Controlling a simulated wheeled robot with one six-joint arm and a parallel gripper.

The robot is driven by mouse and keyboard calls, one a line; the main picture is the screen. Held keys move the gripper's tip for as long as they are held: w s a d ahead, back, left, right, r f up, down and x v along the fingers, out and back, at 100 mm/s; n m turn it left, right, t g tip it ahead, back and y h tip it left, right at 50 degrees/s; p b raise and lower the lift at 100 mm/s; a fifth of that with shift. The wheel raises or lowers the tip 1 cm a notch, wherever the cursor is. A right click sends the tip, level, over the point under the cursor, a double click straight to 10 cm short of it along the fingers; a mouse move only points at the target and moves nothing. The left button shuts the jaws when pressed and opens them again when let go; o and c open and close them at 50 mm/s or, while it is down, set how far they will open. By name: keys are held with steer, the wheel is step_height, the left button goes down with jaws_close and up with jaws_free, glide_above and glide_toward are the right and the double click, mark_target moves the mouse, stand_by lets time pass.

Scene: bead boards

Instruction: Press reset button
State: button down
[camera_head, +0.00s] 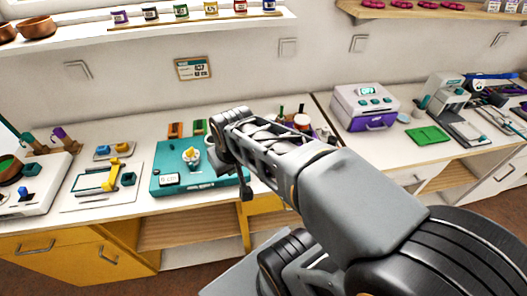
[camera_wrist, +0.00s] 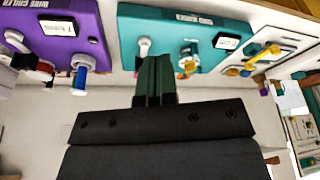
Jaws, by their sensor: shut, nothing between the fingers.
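A teal board (camera_head: 168,186) lies on the counter in the head view, with a small white display (camera_head: 169,179) and a post with a yellow top (camera_head: 191,156). In the wrist view the teal board (camera_wrist: 165,30) shows a display (camera_wrist: 228,42) and a pale knob (camera_wrist: 145,47) just beyond the fingers. No part is clearly labelled as a reset button at this size. My gripper (camera_wrist: 155,78) is shut and empty, with its fingers pointing toward the teal board's edge. In the head view my gripper (camera_head: 246,188) hangs at the board's right end, partly hidden by my arm.
A purple board (camera_wrist: 58,20), marked as a wire coiler, stands left of the teal one in the wrist view. A white board (camera_head: 95,205) with yellow parts lies left of the teal board in the head view. A purple-fronted machine (camera_head: 366,108) stands to the right.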

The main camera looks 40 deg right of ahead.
steer(key=w+d+m, duration=0.2)
steer(key=w+d, duration=0.1)
steer(key=d, duration=0.5)
steer(key=w+d+f+m+h, duration=0.1)
steer(key=w+d, duration=0.3)
steer(key=d, duration=0.5)
steer(key=shift+m+g+p, duration=0.3)
steer(key=shift+m+p, duration=0.15)
steer(key=shift+m, duration=0.25)
steer(key=shift+f, duration=0.15)
steer(key=x, duration=1.2)
steer(key=shift+s+f, duration=0.25)
steer(key=shift+f+p, duration=0.3)
steer(key=shift+f, duration=0.4)
steer(key=shift+f, duration=0.1)
